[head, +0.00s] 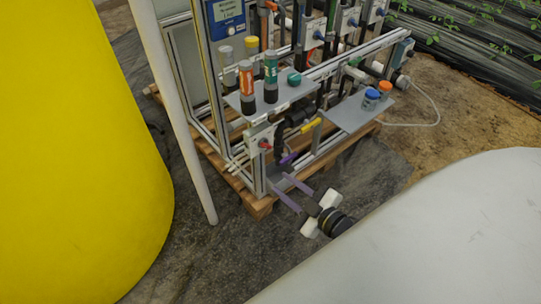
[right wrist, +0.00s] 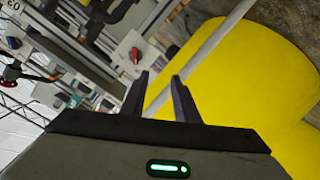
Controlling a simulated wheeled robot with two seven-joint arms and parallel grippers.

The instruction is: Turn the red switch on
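The red switch (head: 264,145) is a small red knob on a light box (head: 255,134) at the near lower corner of the skid frame. In the right wrist view the red switch (right wrist: 135,55) shows on its pale plate, up and left of my fingertips. My right gripper (head: 279,182) is open and empty, below and slightly right of the switch in the head view and apart from it. Its two dark fingers (right wrist: 158,78) also stand apart in the right wrist view. My left gripper is in neither view.
A shelf (head: 290,92) with several bottles stands above the switch. A yellow-handled part (head: 310,126) lies to its right. A white pole (head: 180,120) and a large yellow tank (head: 80,150) stand left. A pale rounded surface (head: 440,245) fills the lower right.

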